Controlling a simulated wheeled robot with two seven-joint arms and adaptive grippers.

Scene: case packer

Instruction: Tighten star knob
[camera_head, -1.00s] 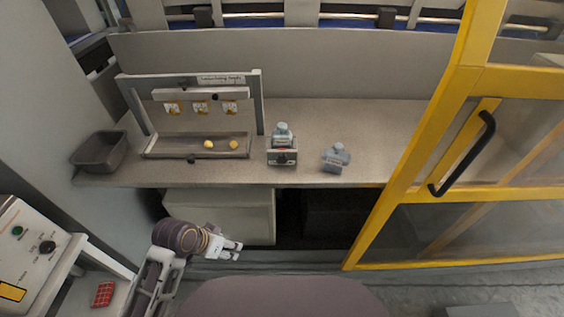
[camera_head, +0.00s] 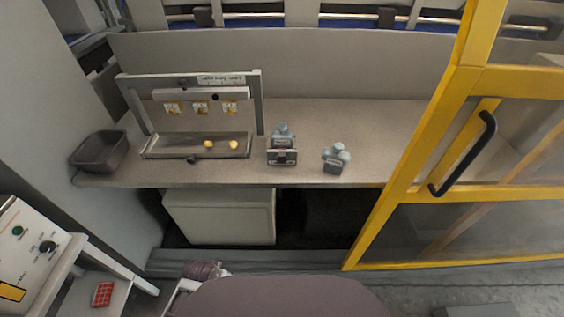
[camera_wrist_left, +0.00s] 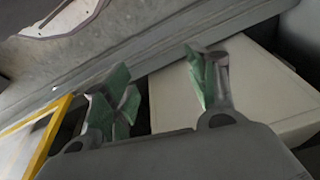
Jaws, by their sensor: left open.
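Several small dark knobs sit on a grey metal frame fixture (camera_head: 258,110) on the worktop; one dark knob (camera_head: 192,159) is at the front edge of its tray and another (camera_head: 214,97) is on its crossbar. They are too small to tell which is a star knob. My left gripper (camera_wrist_left: 162,88) is open and empty in the left wrist view, its two green-padded fingers apart. In the head view only a bit of my left wrist shows at the bottom, below and in front of the worktop. My right gripper is not in view.
The worktop (camera_head: 370,125) holds a grey bin (camera_head: 100,152), two yellow pieces in the fixture tray and two grey-blue devices (camera_head: 282,157) (camera_head: 335,165). A yellow-framed door (camera_head: 455,100) bounds the right. A white box (camera_head: 220,215) stands underneath. A control panel (camera_head: 25,250) is at left.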

